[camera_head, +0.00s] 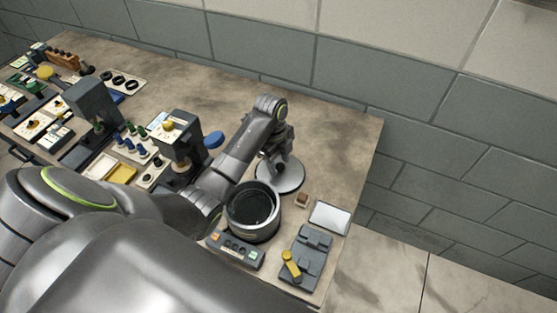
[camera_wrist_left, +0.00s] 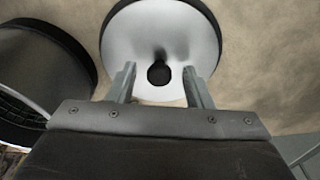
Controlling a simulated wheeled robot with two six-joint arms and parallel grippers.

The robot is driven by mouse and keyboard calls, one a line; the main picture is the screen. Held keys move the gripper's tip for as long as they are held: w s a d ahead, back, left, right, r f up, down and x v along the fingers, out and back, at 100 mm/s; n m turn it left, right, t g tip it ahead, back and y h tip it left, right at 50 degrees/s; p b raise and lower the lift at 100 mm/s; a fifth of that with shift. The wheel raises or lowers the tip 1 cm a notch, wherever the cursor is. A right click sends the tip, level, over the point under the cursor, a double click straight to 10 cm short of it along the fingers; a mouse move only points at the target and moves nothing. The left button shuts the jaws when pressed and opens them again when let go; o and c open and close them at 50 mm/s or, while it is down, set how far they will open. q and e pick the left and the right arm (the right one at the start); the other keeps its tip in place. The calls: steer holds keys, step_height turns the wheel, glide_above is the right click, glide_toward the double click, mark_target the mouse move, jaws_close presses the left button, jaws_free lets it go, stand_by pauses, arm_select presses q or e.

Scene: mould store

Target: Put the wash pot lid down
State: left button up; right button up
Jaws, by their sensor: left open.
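The wash pot lid (camera_head: 288,181) is a round, pale metal disc with a dark rim. It appears to lie flat on the bench just behind the wash pot. In the left wrist view the lid (camera_wrist_left: 140,40) has a black knob (camera_wrist_left: 159,74) at its middle. The wash pot (camera_head: 234,222) is a dark, open-topped round pot, and its wall (camera_wrist_left: 68,65) shows at the left of the wrist view. My left gripper (camera_head: 281,160) is over the lid. Its open fingers (camera_wrist_left: 160,78) stand on either side of the knob, with gaps showing. My right gripper is out of view.
A control box (camera_head: 235,250) with buttons sits in front of the pot. A dark fixture with a yellow lever (camera_head: 291,265), a white plate (camera_head: 329,217) and a small brown block (camera_head: 302,200) are to the right. Equipment crowds the left. The bench (camera_head: 335,145) is clear behind the lid.

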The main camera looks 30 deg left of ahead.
arm_select(q)
steer(key=shift+r, duration=0.25)
step_height(320, 180, up, 12)
steer(key=a+p, duration=0.1)
steer(key=p, duration=0.6)
steer(key=shift+a+p, duration=0.25)
steer(key=shift+p, duration=0.05)
steer(key=shift+f, duration=0.2)
